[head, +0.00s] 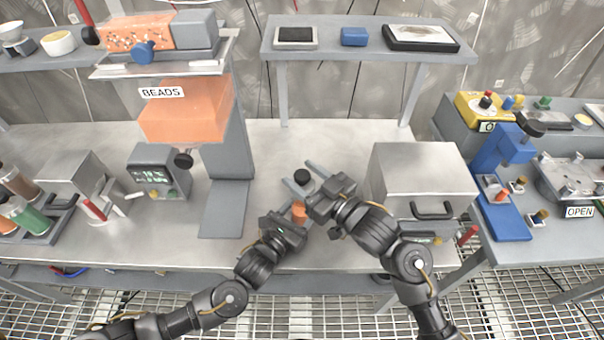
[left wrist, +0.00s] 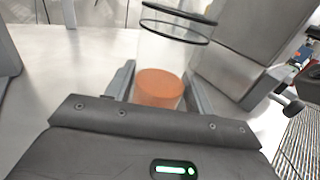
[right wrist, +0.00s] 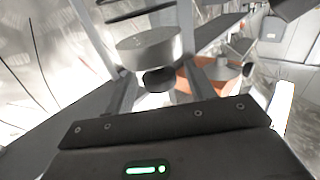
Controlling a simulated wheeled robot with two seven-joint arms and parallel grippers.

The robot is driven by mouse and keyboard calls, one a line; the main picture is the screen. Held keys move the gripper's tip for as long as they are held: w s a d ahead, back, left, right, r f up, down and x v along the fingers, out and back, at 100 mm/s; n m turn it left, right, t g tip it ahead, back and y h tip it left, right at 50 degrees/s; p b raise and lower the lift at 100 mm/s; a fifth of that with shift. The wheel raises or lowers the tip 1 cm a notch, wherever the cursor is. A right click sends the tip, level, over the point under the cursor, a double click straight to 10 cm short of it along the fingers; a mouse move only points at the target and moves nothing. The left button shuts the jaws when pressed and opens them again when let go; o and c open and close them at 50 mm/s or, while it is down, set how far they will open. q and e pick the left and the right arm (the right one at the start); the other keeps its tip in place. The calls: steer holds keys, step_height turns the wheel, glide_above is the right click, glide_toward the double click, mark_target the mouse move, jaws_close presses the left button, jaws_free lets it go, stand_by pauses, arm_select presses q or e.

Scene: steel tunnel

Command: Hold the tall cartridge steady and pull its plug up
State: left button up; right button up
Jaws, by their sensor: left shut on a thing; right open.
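The tall cartridge is a clear cylinder with orange filling (head: 299,211) low inside and a black rim. It stands upright on the bench and shows larger in the left wrist view (left wrist: 163,87). My left gripper (head: 297,216) is shut around its lower part, one finger on each side. The plug's black knob (head: 301,176) shows at the top. In the right wrist view the plug is a grey disc (right wrist: 150,47) with the black knob (right wrist: 159,80). My right gripper (head: 305,177) is open, its fingers on either side of the knob, with gaps visible.
A grey box (head: 420,170) with a black handle stands close right of my right gripper. A grey stand with an orange BEADS hopper (head: 185,115) rises to the left. A raised shelf (head: 365,52) is behind. Bare bench lies between the stand and the cartridge.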

steer(key=shift+w+a, duration=0.25)
steer(key=shift+a, duration=0.05)
steer(key=shift+c, duration=0.3)
jaws_close()
steer(key=shift+r, duration=0.7)
steer(key=shift+o, duration=0.3)
jaws_free()
steer(key=shift+d+f, duration=0.1)
steer(key=v, duration=1.2)
